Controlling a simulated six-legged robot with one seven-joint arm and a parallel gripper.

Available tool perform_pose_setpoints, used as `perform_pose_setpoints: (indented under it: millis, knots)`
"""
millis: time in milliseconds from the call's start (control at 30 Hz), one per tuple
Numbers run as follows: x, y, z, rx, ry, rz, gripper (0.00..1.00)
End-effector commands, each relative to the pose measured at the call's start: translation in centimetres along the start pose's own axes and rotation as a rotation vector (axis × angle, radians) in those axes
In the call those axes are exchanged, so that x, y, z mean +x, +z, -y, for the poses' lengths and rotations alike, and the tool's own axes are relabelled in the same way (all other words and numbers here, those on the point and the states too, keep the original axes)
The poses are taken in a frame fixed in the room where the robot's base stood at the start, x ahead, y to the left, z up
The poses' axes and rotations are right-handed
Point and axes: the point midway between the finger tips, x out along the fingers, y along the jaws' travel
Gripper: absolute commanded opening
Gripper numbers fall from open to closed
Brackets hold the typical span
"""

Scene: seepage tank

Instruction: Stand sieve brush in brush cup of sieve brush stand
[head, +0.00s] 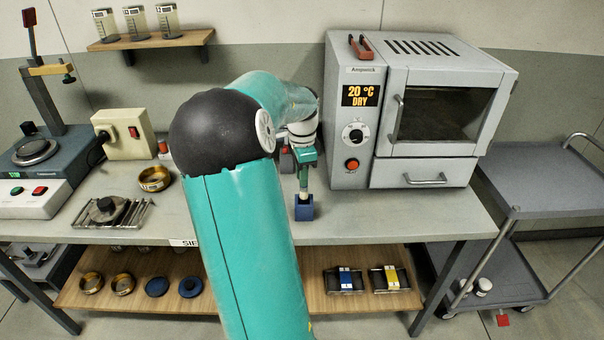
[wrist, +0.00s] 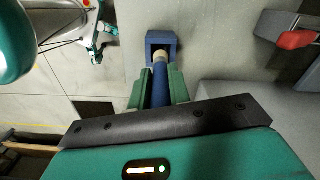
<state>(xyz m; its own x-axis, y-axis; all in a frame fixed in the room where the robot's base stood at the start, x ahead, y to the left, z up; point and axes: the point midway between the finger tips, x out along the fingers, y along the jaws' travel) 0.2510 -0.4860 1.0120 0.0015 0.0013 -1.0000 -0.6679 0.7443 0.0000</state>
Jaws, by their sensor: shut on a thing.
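The brush's pale collar is at the opening of the square blue brush cup (wrist: 160,40). In the head view the brush (head: 303,187) is roughly upright, directly over the blue cup (head: 304,209), its lower end at the cup's mouth. The bristles are hidden, and I cannot tell how deep they sit or whether they touch the cup.
The grey oven (head: 425,115) stands close on the right. A brass sieve (head: 153,179) and a metal frame with a dark weight (head: 108,211) lie to the left. A red-handled grey object (wrist: 295,38) is near the cup. The front of the bench right of my arm is clear.

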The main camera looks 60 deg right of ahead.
Motion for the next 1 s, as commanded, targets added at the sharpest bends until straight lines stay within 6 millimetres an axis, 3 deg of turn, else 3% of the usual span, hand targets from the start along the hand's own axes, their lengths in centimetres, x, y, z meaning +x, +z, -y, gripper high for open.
perform_pose_setpoints:
  millis: [1000]
  knots:
    - [0.80, -0.03, -0.04, 0.000, 0.001, 0.000, 0.00]
